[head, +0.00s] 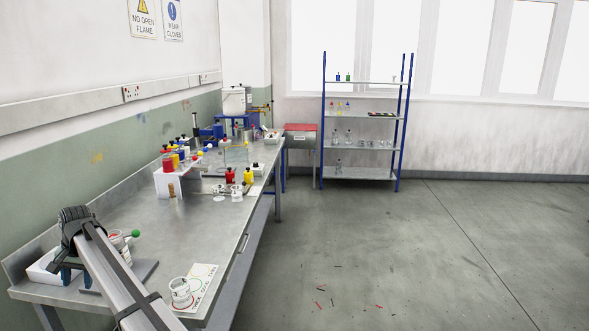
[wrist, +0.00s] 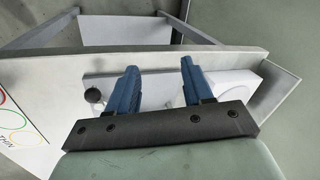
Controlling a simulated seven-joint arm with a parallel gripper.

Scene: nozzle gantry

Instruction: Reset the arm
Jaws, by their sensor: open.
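My gripper (head: 72,281) is at the near left end of the steel workbench (head: 160,235) in the head view, pointing down beside a white tray (head: 38,270). In the wrist view my gripper (wrist: 158,82) shows two blue fingers spread apart with nothing between them. Beyond them lie a grey plate (wrist: 150,82) and the white tray (wrist: 235,82). A dark round knob (wrist: 93,95) is just left of the left finger. Part of the tray is hidden behind my arm in the head view.
A clear container (head: 180,291) stands on a card with rings (head: 207,279) at the bench's front edge. A green-ball-tipped item (head: 134,234) is close to my wrist. A white rack (head: 168,184) and several bottles stand farther back.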

